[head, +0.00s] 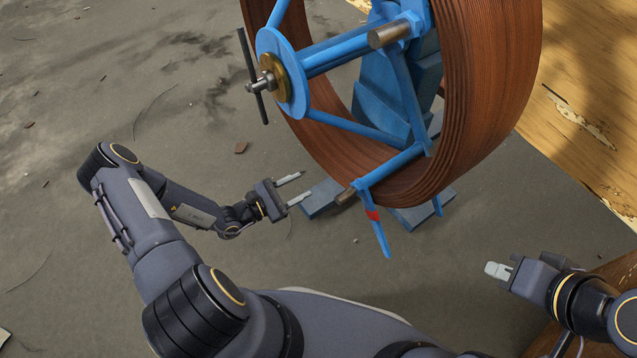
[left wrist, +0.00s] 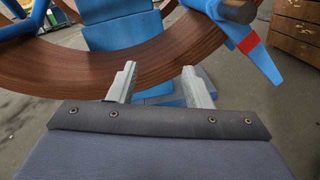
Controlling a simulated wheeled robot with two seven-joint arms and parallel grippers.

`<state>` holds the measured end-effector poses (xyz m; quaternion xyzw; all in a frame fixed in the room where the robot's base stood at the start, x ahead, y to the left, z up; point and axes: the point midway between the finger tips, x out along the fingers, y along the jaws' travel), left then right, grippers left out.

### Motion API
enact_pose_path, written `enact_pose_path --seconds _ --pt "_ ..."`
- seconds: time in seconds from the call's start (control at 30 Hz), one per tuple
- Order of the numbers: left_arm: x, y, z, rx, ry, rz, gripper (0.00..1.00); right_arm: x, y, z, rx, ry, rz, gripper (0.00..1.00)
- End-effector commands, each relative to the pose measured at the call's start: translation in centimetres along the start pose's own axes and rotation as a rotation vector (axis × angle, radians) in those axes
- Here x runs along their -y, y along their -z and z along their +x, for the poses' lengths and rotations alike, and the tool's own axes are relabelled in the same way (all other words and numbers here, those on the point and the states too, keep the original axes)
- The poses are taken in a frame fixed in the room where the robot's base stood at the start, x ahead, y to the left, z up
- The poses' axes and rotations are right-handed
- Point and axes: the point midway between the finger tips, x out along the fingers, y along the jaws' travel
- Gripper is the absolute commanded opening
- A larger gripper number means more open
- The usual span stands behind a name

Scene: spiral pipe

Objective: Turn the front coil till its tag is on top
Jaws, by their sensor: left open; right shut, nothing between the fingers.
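The front coil (head: 490,90) is a large reddish-brown wound ring on a blue spoked reel (head: 355,125), at the upper right in the head view. A red tag (head: 373,214) is on a blue arm pointing down at the coil's bottom. In the left wrist view the tag (left wrist: 248,42) is at the upper right and the coil (left wrist: 150,62) crosses the top. My left gripper (head: 295,188) is open and empty, left of the tag and apart from it in the head view. My right gripper (head: 497,270) is shut and empty, to the right of and below the coil.
A brass hub with a dark crossbar (head: 262,85) sits at the reel's centre. Blue-grey feet (head: 322,198) stand under the reel. A wooden surface (head: 580,110) lies at the right. The concrete floor at the left is mostly open, with small debris.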

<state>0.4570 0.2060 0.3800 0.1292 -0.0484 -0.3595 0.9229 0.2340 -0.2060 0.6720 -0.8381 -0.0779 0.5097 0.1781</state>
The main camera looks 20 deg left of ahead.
Motion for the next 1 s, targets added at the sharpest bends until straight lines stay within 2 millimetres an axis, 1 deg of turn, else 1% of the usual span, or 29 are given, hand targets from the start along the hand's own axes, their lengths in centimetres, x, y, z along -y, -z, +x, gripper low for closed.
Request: enact_pose_path --seconds 0.03,0.1,0.27,0.37,0.73,0.9,1.0 --pt "0.3 1.2 0.0 -0.003 -0.025 -0.023 0.45 -0.2 -0.2 0.4 0.000 0.000 0.000 0.00" --pt "0.4 2.0 -0.1 -0.009 -0.051 -0.042 0.45 -0.3 -0.3 0.6 0.000 0.000 0.000 0.00" --pt "0.6 2.9 0.0 -0.014 -0.078 -0.064 0.45 -0.3 -0.4 0.8 0.000 0.000 0.000 0.00" --pt "0.6 3.1 0.6 -0.015 -0.080 -0.066 0.45 -0.4 -0.5 0.9 0.000 0.000 0.000 0.00" --pt "0.2 3.2 5.8 -0.014 -0.077 -0.063 0.45 -1.0 -1.1 2.3 0.000 0.000 0.000 0.00" --pt "0.1 3.1 7.3 -0.015 -0.077 -0.064 0.45 -1.2 -1.3 2.6 0.000 0.000 0.000 0.00" --pt "0.0 3.1 7.6 -0.016 -0.079 -0.065 0.45 -1.2 -1.3 2.6 0.000 0.000 0.000 0.00"
